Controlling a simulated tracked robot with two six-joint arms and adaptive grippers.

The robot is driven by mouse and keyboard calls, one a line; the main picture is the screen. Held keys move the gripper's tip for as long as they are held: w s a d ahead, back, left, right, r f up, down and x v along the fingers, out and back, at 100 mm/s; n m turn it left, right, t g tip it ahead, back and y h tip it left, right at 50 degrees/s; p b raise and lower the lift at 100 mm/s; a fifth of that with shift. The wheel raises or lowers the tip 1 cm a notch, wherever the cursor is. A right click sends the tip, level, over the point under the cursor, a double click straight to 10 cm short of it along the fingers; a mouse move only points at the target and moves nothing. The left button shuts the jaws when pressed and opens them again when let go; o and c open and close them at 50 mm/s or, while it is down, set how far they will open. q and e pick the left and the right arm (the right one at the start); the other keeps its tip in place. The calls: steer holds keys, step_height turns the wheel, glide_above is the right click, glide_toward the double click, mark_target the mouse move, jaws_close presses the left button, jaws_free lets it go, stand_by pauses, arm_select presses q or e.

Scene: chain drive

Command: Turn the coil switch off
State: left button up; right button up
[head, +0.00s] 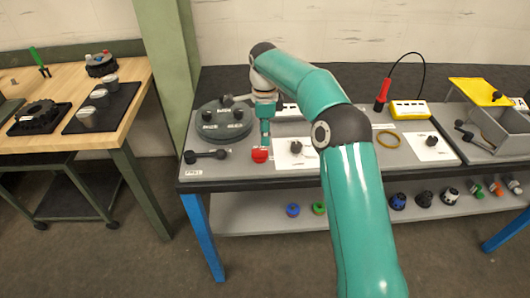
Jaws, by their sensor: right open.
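A small red piece (260,155) sits at the front left of the grey bench top, left of a white card. I cannot tell for certain whether it is the coil switch; no readable label names it. My right gripper (265,138) points down just above and behind the red piece, and it looks small and partly merged with the wrist. It is open, and nothing shows held in it. I cannot tell whether it touches the red piece. My left gripper is not in view.
A dark round plate with knobs (223,120) stands close left of my right gripper, with a black bar (206,155) in front. A white card with a black knob (296,149) is to the right.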

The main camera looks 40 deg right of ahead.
mark_target(265, 149)
step_height(265, 149, down, 7)
stand_by(0.3)
jaws_close()
